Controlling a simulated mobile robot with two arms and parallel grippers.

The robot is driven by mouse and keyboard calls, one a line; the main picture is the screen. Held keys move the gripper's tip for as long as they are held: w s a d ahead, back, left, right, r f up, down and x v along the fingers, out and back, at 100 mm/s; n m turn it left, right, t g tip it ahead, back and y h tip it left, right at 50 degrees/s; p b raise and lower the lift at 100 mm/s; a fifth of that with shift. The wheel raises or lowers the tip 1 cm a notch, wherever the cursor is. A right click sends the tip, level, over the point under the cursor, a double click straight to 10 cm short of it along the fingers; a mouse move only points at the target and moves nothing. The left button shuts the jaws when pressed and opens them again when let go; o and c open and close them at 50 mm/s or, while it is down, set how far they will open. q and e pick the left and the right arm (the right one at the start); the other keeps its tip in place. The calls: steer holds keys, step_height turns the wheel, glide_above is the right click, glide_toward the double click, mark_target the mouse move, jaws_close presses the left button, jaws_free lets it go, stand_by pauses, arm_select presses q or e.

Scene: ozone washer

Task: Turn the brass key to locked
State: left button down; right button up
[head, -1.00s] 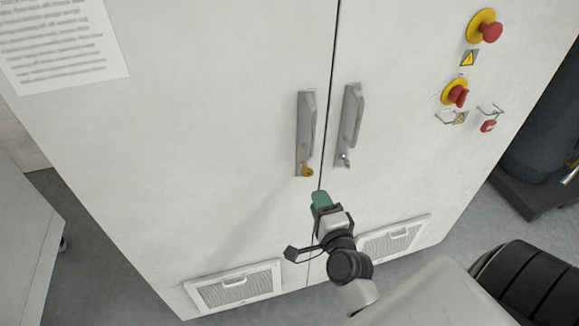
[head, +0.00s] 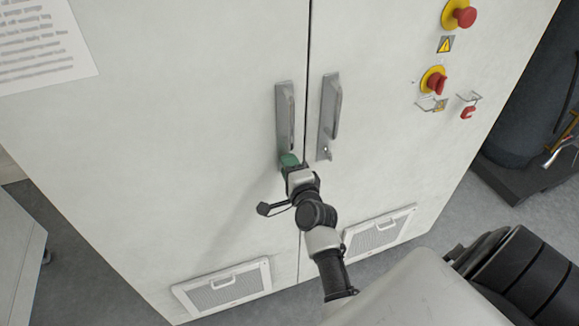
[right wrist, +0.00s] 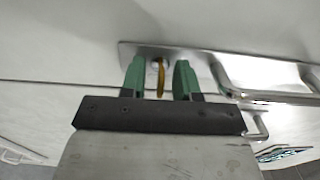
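The brass key (right wrist: 161,76) shows in the right wrist view, sticking out of the lock at the end of the left door's handle plate. My right gripper (right wrist: 160,80) has its two green fingers apart, one on each side of the key, with a gap visible on both sides. In the head view my right gripper (head: 290,160) is at the lower end of the left handle (head: 285,115) and hides the key. My left gripper is not in view.
The right door's handle (head: 330,115) with its own silver lock is close to the right of my gripper. Vent grilles (head: 225,287) are low on the doors.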

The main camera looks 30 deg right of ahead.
jaws_close()
steer(key=n+p, duration=0.1)
steer(key=n, duration=0.2)
steer(key=n+p, duration=0.2)
steer(key=n, duration=0.2)
steer(key=n+p, duration=0.2)
steer(key=n, duration=0.3)
steer(key=shift+n, duration=0.4)
steer(key=shift+n+p, duration=0.5)
steer(key=shift+n, duration=2)
jaws_free()
